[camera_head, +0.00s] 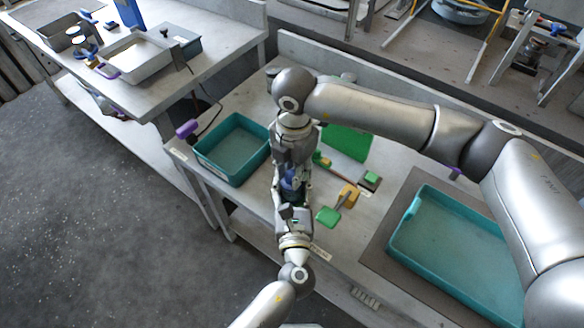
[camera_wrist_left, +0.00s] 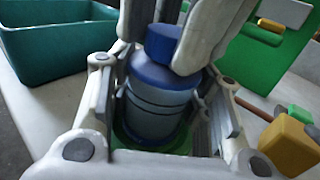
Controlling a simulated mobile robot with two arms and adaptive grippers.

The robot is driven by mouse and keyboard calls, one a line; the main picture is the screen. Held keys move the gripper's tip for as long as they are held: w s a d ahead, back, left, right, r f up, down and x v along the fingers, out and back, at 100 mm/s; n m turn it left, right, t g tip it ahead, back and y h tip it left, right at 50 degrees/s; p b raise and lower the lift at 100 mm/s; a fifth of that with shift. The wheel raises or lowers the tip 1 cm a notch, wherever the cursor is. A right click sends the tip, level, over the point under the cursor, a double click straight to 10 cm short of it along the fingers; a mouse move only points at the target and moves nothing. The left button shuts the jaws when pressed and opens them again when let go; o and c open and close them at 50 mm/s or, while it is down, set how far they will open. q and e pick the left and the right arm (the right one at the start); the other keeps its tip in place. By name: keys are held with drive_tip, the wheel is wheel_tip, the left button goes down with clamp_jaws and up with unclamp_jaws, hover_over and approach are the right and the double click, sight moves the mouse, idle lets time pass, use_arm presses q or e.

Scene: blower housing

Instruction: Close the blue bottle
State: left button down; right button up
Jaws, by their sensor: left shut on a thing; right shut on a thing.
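The blue bottle (camera_wrist_left: 158,100) stands upright between the fingers of my left gripper (camera_wrist_left: 163,110), which is shut around its body. A green base (camera_wrist_left: 125,136) shows under the bottle. Its blue cap (camera_wrist_left: 163,42) is at the top of the bottle, between the fingers of my right gripper (camera_wrist_left: 180,35), which come down from above. I cannot tell whether the cap is fully seated. In the head view the bottle (camera_head: 291,184) is mostly hidden between my left gripper (camera_head: 293,200) and my right gripper (camera_head: 291,170).
A teal bin (camera_head: 203,150) is left of the grippers, and a larger teal tray (camera_head: 398,232) is at the right.

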drive_tip(key=m, duration=1.1)
drive_tip(key=shift+s+d, duration=0.1)
drive_tip(key=o, duration=0.7)
drive_tip(key=shift+r, duration=2.25)
drive_tip(key=shift+s, duration=0.1)
drive_tip(key=shift+c, duration=0.2)
